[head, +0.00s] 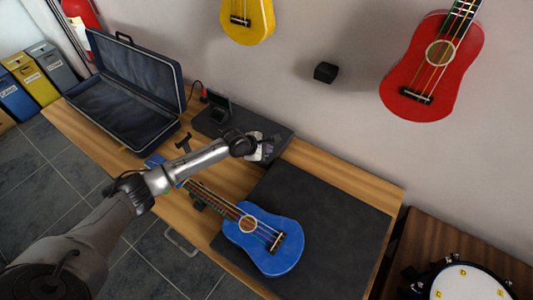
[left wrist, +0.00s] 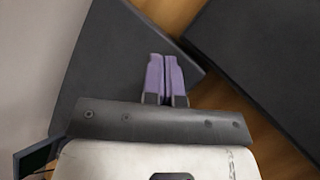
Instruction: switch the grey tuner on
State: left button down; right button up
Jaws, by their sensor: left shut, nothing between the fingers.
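A small dark grey device with an upright panel (head: 219,103), which looks like the tuner, stands on the dark board (head: 285,133) at the back of the table. Its switch is too small to make out. Part of a dark panel (left wrist: 35,155), apparently the same device, shows at the lower left of the left wrist view. My left gripper (head: 267,152) is over the right end of the board, to the right of the device and apart from it. Its purple fingers (left wrist: 167,76) are shut together with nothing between them. My right gripper is not in view.
An open blue case (head: 128,100) stands at the table's left. A blue ukulele (head: 265,240) lies partly on a black mat (head: 335,215), its neck partly under my left arm. A small black T-shaped stand (head: 184,143) is near the board. The mat's right side is clear.

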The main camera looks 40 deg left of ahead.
pick_arm(q)
jog(key=shift+f, duration=0.1)
jog(key=shift+f, duration=0.25)
jog(key=shift+f, duration=0.15)
dwell(0.5)
jog(key=shift+p, duration=0.3)
jog(key=shift+r+p, duration=0.4)
jog(key=shift+p, duration=0.15)
jog(key=shift+r+p, duration=0.25)
jog(key=shift+p, duration=0.3)
